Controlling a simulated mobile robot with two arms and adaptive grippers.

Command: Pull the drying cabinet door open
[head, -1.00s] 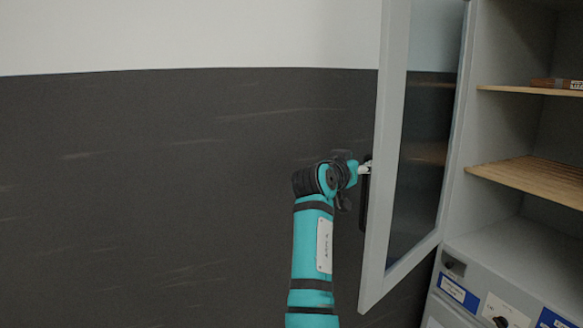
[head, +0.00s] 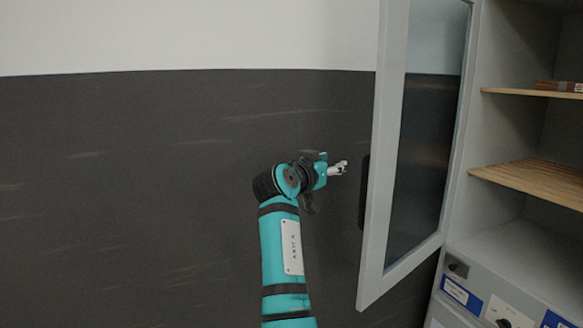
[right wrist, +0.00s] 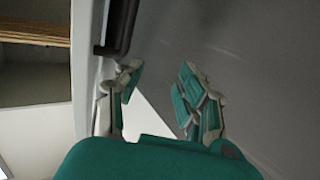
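The drying cabinet door (head: 376,220) has a pale grey frame around a glass pane (head: 424,150) and stands swung wide open on the left of the cabinet. Its dark handle (head: 364,190) is on the door's outer side; it also shows in the right wrist view (right wrist: 119,27). My right gripper (head: 343,167) is left of the handle, with a visible gap between them. In the right wrist view my right gripper (right wrist: 160,80) has its fingers spread with nothing between them. My left gripper is not in view.
The cabinet interior has wooden shelves (head: 535,180), with a small brown item (head: 558,86) on the upper one. A lower panel (head: 480,295) has labels and knobs. A dark and white wall (head: 130,170) is behind my arm; the space left of it is free.

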